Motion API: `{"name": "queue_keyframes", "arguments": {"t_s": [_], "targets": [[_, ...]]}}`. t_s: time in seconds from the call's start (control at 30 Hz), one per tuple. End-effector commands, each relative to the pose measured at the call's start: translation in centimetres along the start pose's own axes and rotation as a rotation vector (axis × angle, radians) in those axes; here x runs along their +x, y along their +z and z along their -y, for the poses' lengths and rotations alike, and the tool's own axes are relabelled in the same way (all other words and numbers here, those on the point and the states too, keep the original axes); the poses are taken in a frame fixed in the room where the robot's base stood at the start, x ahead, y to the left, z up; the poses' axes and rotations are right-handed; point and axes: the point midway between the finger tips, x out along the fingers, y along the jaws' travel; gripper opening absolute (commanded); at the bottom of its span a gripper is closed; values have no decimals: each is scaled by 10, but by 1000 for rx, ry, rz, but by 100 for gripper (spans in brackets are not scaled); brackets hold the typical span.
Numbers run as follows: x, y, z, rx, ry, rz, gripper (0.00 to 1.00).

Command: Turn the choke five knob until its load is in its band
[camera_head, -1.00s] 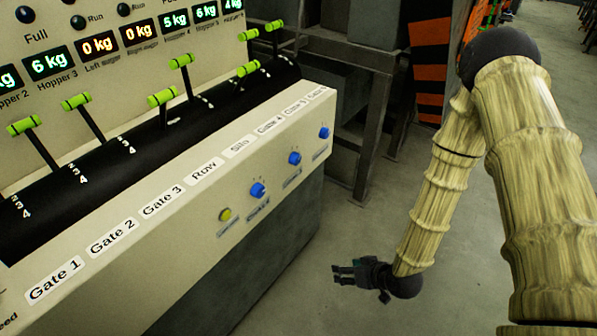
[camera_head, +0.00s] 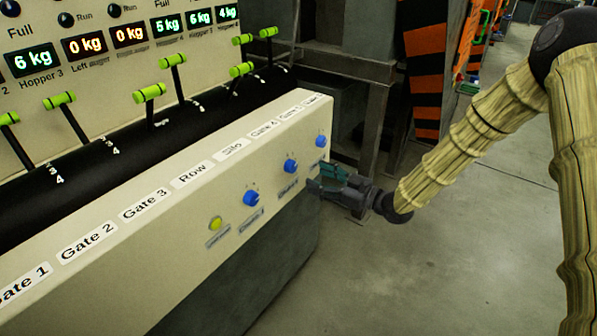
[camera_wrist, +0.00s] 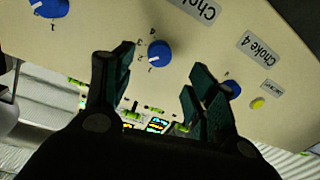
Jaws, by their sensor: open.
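The blue choke five knob (camera_head: 290,166) is the middle of three blue knobs on the cream panel front. In the wrist view the middle knob (camera_wrist: 159,54) shows between my fingers, with a white pointer mark and small scale numbers. My gripper (camera_head: 314,180) is open and empty, in front of the panel's right end, below the far-right knob in the head view. In the wrist view my gripper's fingers (camera_wrist: 160,72) flank the knob's picture; contact with it does not show.
Green-handled levers (camera_head: 149,93) and kg displays (camera_head: 167,26) stand above the panel. The floor (camera_head: 400,280) at right is clear.

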Motion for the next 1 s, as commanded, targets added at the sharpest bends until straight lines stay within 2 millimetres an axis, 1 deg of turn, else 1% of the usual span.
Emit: {"name": "queue_keyframes", "arguments": {"t_s": [0.03,0.2,0.3,0.43,0.6,0.9,0.97,1.0], "targets": [[9,1,0,-1,-2,1,57],[37,1,0,-1,-1,0,57],[51,1,0,1,0,1,57],[64,1,0,0,-1,1,57],[74,0,0,1,1,1,57],[75,0,0,1,1,1,57],[75,0,0,1,1,1,48],[75,0,0,1,1,1,41]]}}
